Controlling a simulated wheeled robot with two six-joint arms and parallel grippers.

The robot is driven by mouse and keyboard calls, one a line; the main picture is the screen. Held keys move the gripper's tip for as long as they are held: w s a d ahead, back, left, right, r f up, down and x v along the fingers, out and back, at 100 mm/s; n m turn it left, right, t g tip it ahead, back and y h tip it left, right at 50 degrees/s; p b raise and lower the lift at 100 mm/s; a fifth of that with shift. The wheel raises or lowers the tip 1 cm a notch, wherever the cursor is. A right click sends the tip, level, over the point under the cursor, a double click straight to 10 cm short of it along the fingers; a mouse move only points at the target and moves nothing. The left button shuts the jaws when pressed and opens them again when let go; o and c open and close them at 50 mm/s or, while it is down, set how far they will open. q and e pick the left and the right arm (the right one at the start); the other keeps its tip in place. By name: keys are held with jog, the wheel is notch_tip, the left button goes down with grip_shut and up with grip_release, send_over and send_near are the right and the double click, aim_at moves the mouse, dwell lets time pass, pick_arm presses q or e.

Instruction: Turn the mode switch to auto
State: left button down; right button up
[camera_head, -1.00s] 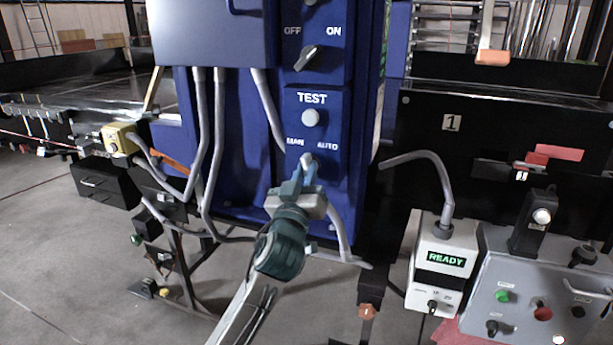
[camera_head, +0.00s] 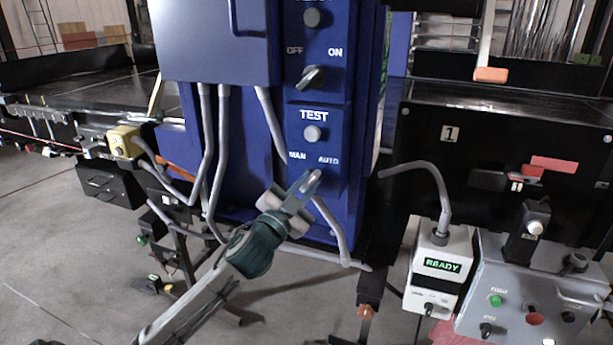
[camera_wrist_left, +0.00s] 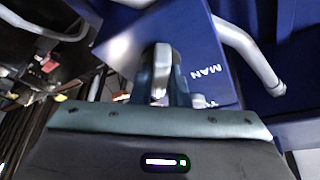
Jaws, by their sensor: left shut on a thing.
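The mode switch (camera_head: 316,174) is a light grey knob below the MAN and AUTO labels on the blue control panel (camera_head: 331,190). Its visible end points up and right, toward AUTO. My left gripper (camera_head: 303,187) is shut on the knob and tilted to the right with it. In the left wrist view the pale knob (camera_wrist_left: 160,88) sits between the two fingers, with the MAN label to its right. The fingers hide most of the knob and its base. My right gripper is not in view.
Above the switch are a TEST button (camera_head: 313,133) and an OFF/ON switch (camera_head: 311,78). Grey conduits (camera_head: 222,150) run down the left of the panel. A white box reading READY (camera_head: 441,266) and a grey control box (camera_head: 510,300) stand at the right.

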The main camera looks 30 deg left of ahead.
pick_arm(q)
jog(key=shift+m+h+p, duration=0.6)
jog(key=shift+m+p, duration=0.2)
jog(key=shift+m, duration=0.3)
jog(key=shift+g, duration=0.3)
jog(key=c, duration=1.4)
grip_release()
